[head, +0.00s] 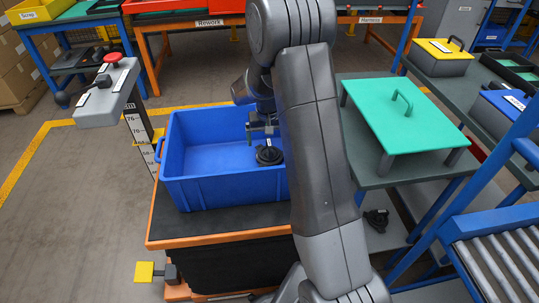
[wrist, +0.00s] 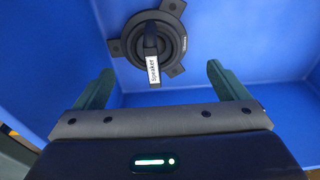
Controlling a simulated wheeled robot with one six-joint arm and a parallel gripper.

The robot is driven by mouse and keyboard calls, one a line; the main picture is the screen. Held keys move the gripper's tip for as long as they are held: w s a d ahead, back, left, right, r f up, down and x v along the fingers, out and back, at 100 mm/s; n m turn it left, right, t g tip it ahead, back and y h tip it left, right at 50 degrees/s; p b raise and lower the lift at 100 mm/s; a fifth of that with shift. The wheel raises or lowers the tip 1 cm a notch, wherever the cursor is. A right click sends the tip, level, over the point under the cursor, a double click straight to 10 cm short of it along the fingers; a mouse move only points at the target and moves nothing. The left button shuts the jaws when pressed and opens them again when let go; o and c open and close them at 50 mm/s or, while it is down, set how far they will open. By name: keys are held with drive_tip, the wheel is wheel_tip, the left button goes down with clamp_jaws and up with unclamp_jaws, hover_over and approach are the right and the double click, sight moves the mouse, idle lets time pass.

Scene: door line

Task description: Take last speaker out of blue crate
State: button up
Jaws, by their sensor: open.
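The blue crate (head: 225,188) stands on a black-topped, orange-edged cart, left of my arm. One black round speaker (head: 269,155) lies inside on its floor, near the right end; my arm hides that end of the crate. In the wrist view the speaker (wrist: 155,42) shows a round cone, mounting tabs and a white "Speaker" label on a raised handle. My gripper (head: 262,126) is over the crate, above the speaker. In the wrist view its two fingers (wrist: 160,85) are apart, with nothing between them, and the speaker lies beyond their tips.
Another black speaker-like part (head: 376,219) lies on the shelf below. A control post with a red button (head: 112,85) rises left of the crate. A roller conveyor (head: 500,260) is at lower right.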

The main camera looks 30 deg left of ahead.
sight(269, 142)
drive_tip(key=shift+w+d+f, duration=0.1)
drive_tip(key=shift+w+f, duration=0.1)
drive_tip(key=shift+f, duration=1.15)
drive_tip(key=shift+w+d+f, duration=0.1)
drive_tip(key=shift+w+f, duration=0.1)
drive_tip(key=shift+f, duration=1.15)
drive_tip(key=shift+r, duration=0.1)
drive_tip(key=c, duration=1.2)
